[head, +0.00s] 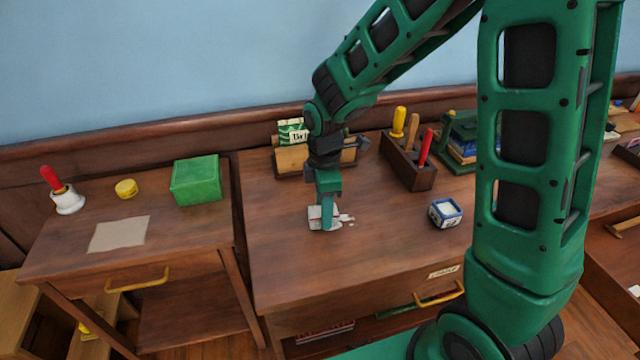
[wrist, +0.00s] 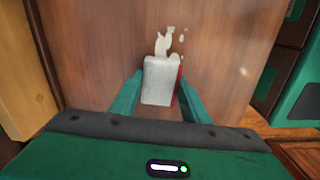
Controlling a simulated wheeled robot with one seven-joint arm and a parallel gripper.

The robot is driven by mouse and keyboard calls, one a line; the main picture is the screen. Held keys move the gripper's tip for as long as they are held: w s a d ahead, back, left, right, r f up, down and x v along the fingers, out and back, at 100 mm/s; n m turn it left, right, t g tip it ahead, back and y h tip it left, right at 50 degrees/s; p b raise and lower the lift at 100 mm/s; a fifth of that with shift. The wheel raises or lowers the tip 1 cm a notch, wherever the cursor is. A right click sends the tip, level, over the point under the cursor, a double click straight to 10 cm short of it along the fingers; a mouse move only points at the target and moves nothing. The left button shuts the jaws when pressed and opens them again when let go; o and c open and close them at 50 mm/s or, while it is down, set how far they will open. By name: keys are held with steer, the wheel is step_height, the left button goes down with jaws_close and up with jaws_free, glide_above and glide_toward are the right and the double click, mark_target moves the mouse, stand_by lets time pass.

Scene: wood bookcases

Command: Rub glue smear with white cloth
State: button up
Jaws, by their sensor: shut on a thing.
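The white cloth (head: 316,215) is a small folded block with a red edge, low over the brown table top. It also shows in the wrist view (wrist: 159,82). My gripper (head: 324,222) is shut on the cloth, with a green finger on each side of it in the wrist view. The glue smear (wrist: 163,42) is a pale, irregular patch with small spots beside it, just past the cloth's far edge. In the head view the smear (head: 346,217) shows just right of the cloth. Part of the smear may be hidden under the cloth; I cannot tell whether they touch.
A wooden tool holder (head: 408,165) with several handles and a card box (head: 291,160) stand behind. A lower side table at left holds a green box (head: 196,180). The table front is clear.

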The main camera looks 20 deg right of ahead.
steer(key=shift+a, duration=0.2)
step_height(320, 180, up, 3)
steer(key=shift+r, duration=0.3)
steer(key=shift+d+r, duration=0.15)
steer(key=shift+r, duration=2.1)
steer(key=shift+s, duration=0.1)
